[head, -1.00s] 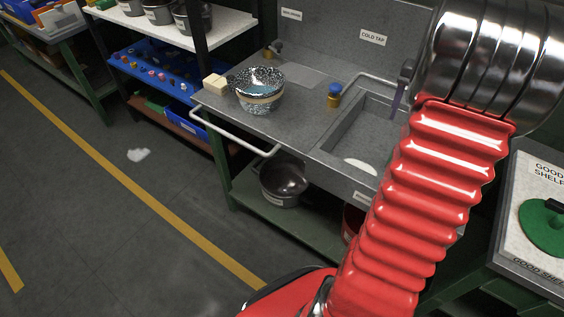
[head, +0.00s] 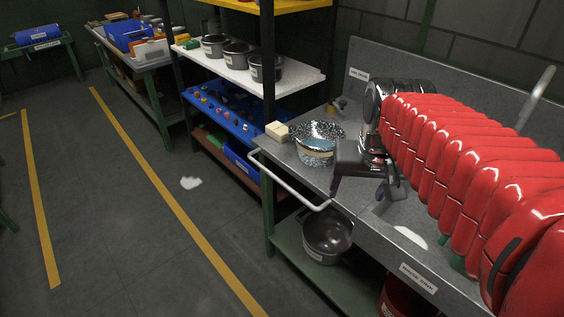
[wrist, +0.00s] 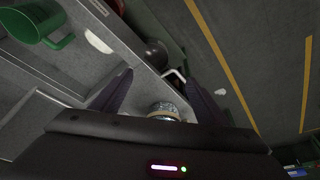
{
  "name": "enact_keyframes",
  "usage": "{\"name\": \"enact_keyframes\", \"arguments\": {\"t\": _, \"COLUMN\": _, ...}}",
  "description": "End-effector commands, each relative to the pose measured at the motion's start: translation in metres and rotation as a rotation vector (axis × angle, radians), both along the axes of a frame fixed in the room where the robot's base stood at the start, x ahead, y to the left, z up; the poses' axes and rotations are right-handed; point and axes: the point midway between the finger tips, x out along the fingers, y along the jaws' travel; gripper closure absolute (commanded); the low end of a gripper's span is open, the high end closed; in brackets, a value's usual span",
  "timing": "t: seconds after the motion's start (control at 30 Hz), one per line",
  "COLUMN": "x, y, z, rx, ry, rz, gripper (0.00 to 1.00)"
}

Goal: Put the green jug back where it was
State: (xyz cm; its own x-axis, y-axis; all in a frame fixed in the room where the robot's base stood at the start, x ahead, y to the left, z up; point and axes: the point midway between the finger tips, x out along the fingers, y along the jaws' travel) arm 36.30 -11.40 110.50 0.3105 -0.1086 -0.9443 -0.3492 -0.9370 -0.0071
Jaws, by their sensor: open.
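The green jug (wrist: 45,22) shows at the upper left of the wrist view, cut by the frame edge, with its handle toward the middle. It is on or over the grey sink unit; its base is unclear. In the head view my red arm covers that area, and only small green patches show behind it. My gripper (head: 362,194) hangs over the front of the grey sink counter (head: 290,168), near the speckled bowl. In the wrist view my gripper (wrist: 152,74) has its two fingers wide apart with nothing held. The jug is well outside them.
The speckled bowl (head: 316,152) and a pale block (head: 277,131) stand at the counter's left end. A white rail (head: 290,188) runs along the front. A dark pot (head: 328,236) sits on the green lower shelf. Shelves with pots stand behind left. The floor at left is mostly clear.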

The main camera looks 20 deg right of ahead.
Motion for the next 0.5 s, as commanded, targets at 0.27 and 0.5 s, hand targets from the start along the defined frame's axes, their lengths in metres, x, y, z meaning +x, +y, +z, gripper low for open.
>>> {"name": "enact_keyframes", "arguments": {"t": 0.27, "x": -0.036, "y": 0.074, "z": -0.007, "rx": -0.026, "ry": -0.091, "rz": 0.214, "gripper": 0.32}}
{"name": "enact_keyframes", "arguments": {"t": 0.5, "x": -0.061, "y": 0.11, "z": -0.018, "rx": -0.034, "ry": -0.148, "rz": 0.341, "gripper": 0.32}}
